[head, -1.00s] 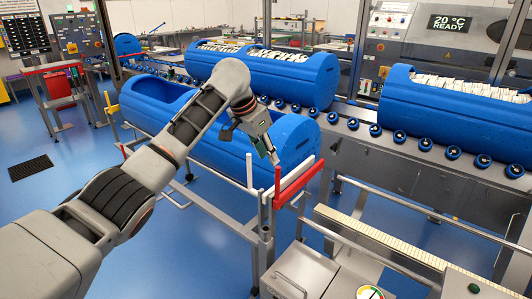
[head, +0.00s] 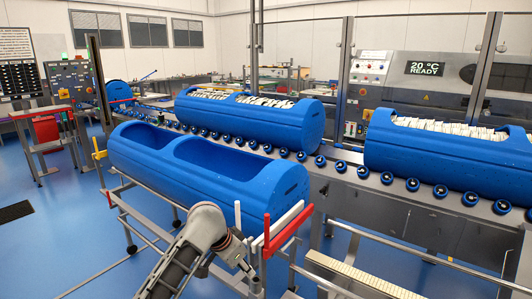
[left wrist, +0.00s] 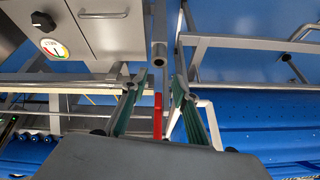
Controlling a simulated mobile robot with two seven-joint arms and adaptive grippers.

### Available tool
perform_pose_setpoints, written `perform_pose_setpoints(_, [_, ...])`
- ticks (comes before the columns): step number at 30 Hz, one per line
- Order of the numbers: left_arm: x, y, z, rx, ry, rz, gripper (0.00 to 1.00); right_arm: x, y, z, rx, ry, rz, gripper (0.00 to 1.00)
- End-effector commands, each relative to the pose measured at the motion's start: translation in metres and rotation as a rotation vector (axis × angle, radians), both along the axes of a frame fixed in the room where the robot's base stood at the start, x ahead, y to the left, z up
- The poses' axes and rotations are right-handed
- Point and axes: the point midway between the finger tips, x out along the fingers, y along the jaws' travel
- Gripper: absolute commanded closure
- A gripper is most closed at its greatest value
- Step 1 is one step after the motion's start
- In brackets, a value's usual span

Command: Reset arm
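My left arm comes up from the bottom of the head view, and its gripper (head: 250,277) is low beside the front end of the trolley frame. An empty blue tub carrier (head: 240,186) with two openings lies on the trolley (head: 125,205), behind the arm. A red bar and a white bar (head: 285,225) are at the trolley's end, close to the gripper. My right gripper is not in view.
Two blue carriers filled with white items, one in the middle (head: 310,122) and one at right (head: 385,150), rest on the roller conveyor (head: 340,165). A metal rail (head: 400,250) runs at lower right. Blue floor (head: 60,240) is clear at left.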

Motion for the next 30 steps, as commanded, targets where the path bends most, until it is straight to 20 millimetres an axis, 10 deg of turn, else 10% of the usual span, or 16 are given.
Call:
perform_pose_setpoints(6, [-0.057,0.041,-0.069,0.037,-0.048,0.063,0.71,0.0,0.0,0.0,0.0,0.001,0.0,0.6])
perform_pose_setpoints(15, [-0.153,0.122,-0.122,0.154,-0.121,0.175,0.71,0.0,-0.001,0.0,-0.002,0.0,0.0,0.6])
perform_pose_setpoints(30, [-0.307,0.255,-0.107,0.442,-0.212,0.303,0.71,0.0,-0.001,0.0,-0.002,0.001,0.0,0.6])
